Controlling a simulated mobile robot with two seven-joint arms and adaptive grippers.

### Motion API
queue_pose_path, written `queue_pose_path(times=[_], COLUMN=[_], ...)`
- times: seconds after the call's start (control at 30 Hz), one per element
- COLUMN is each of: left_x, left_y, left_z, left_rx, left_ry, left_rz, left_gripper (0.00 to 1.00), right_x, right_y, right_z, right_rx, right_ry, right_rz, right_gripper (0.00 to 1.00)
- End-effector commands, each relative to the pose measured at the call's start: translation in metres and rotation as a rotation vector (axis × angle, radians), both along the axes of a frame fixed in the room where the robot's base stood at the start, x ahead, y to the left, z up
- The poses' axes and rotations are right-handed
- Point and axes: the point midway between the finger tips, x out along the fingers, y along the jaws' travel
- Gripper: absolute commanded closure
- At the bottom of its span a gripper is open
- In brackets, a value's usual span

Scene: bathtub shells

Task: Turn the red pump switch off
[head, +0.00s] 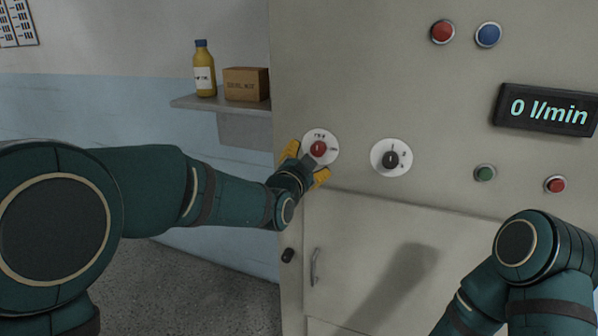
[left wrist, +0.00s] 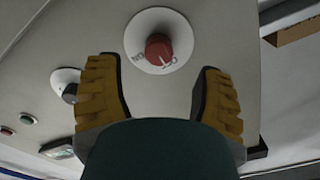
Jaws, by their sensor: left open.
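The red pump switch (head: 318,148) is a red rotary knob on a round white plate, on the front of the grey cabinet. In the left wrist view the red knob (left wrist: 158,48) lies ahead of my left gripper, between the lines of its fingers, with lettering on the plate below it. My left gripper (head: 306,164) has yellow fingers and is open and empty; it also shows in the left wrist view (left wrist: 158,82). The fingers look apart from the knob. My right arm shows at lower right, but its gripper is out of view.
A black knob (head: 391,159) on a white plate is right of the red one. A display (head: 545,110) reads 0 l/min. Red (head: 443,32), blue (head: 488,34), green (head: 485,173) and red (head: 555,184) buttons sit around it. A shelf (head: 220,104) holds a bottle (head: 205,72) and box (head: 246,84).

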Motion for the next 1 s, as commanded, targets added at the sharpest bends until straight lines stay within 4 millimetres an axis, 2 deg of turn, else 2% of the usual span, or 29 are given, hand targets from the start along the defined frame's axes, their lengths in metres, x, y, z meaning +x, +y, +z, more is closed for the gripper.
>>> queue_pose_path(times=[0.1, 0.33, 0.5, 0.8, 0.87, 0.9, 0.97, 1.0], left_x=[-0.023, -0.052, -0.058, -0.058, -0.057, -0.057, -0.056, -0.056], left_y=[0.007, 0.017, 0.019, 0.019, 0.020, 0.022, 0.025, 0.028], left_z=[0.001, 0.000, 0.000, -0.002, -0.010, -0.020, -0.043, -0.063], left_rx=[-0.002, -0.001, 0.000, 0.000, -0.002, -0.006, -0.018, -0.030], left_ry=[0.000, 0.000, -0.001, 0.004, 0.023, 0.049, 0.105, 0.157], left_rz=[-0.001, 0.000, 0.000, 0.000, 0.003, 0.004, 0.010, 0.016], left_gripper=[0.32, 0.32, 0.32, 0.32, 0.32, 0.32, 0.32, 0.32], right_x=[0.000, 0.000, 0.000, 0.000, 0.000, 0.000, 0.000, 0.000], right_y=[0.000, 0.000, 0.000, 0.000, 0.000, 0.000, 0.000, 0.000], right_z=[0.000, 0.000, 0.000, 0.000, 0.000, 0.000, 0.000, 0.000], right_rx=[0.000, 0.000, 0.000, 0.000, 0.000, 0.000, 0.000, 0.000], right_ry=[0.000, 0.000, 0.000, 0.000, 0.000, 0.000, 0.000, 0.000], right_rz=[0.000, 0.000, 0.000, 0.000, 0.000, 0.000, 0.000, 0.000], right_gripper=[1.00, 1.00, 1.00, 1.00, 1.00, 1.00, 1.00, 1.00])
